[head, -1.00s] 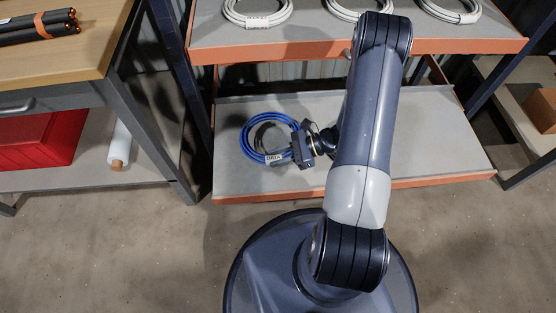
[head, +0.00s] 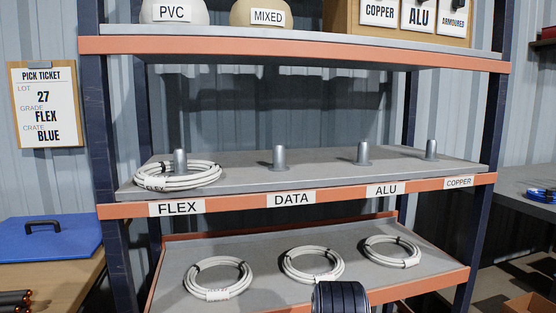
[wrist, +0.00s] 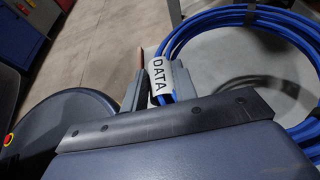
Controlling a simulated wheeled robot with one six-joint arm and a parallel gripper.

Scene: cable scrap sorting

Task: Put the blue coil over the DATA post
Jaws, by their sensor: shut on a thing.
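The blue coil (wrist: 212,18) fills the right of the wrist view, with a white DATA tag (wrist: 157,74) around its strands. My gripper (wrist: 160,84) is shut on the coil at the tag; the ring hangs out to the right of the jaws. In the head view the DATA post (head: 279,156) is a short grey peg on the middle shelf, above the DATA label (head: 291,198). The post is bare.
A white coil (head: 190,178) lies around the FLEX post (head: 180,160), left of DATA. The ALU post (head: 363,152) and COPPER post (head: 431,148) are bare. Several white coils lie on the lower shelf (head: 350,285). The upper shelf (head: 300,45) overhangs the posts.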

